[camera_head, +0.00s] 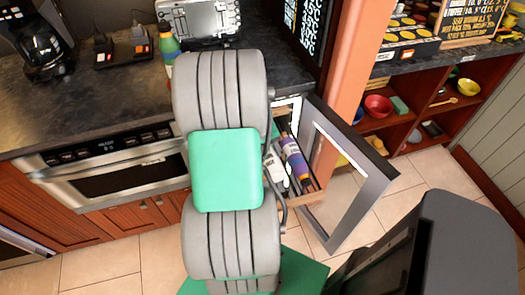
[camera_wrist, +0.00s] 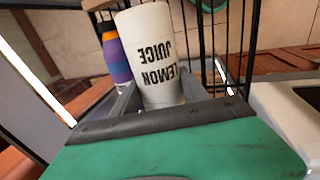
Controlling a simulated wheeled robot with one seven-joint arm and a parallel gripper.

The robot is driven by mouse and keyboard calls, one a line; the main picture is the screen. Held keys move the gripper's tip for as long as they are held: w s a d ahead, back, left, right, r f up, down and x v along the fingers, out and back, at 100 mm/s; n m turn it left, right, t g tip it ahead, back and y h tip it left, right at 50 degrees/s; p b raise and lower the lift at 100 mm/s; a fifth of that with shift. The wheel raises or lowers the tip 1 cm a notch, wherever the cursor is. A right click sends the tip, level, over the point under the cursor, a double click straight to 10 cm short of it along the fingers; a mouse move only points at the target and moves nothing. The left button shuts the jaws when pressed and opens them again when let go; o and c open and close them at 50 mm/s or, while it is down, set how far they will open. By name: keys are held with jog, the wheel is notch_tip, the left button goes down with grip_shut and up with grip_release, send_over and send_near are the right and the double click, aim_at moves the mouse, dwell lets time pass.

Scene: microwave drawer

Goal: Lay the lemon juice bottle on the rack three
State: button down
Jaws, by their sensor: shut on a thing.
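The white lemon juice bottle, with dark lettering, shows in the wrist view (camera_wrist: 152,58), its text upside down. My gripper (camera_wrist: 160,95) is shut on it, with a grey finger on either side. Black wire bars of a rack (camera_wrist: 233,45) stand behind and to the right of the bottle. I cannot tell which rack is rack three, nor whether the bottle touches the bars. In the head view my arm hides the gripper and most of the space around it.
A purple, orange and blue bottle (camera_head: 294,158) stands near the held bottle, at left in the wrist view (camera_wrist: 115,55). An open grey-framed door (camera_head: 362,187) stands to the right in the head view. An orange post (camera_head: 352,65) rises behind it. The counter (camera_head: 95,95) lies left.

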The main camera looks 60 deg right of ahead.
jog(key=b+x, duration=0.4)
jog(key=x, duration=0.1)
jog(key=w+a+b+x, duration=0.1)
jog(key=x, duration=0.1)
jog(key=shift+f+b, duration=0.4)
jog(key=shift+f, duration=0.2)
jog(key=c, duration=0.6)
grip_release()
jog(key=shift+a, duration=0.1)
jog(key=shift+o, duration=0.6)
jog(key=shift+f, duration=0.1)
jog(key=shift+a, duration=0.15)
jog(key=v, duration=0.5)
jog(key=p+v, duration=0.1)
jog(key=v, duration=0.2)
jog(key=shift+d, duration=0.3)
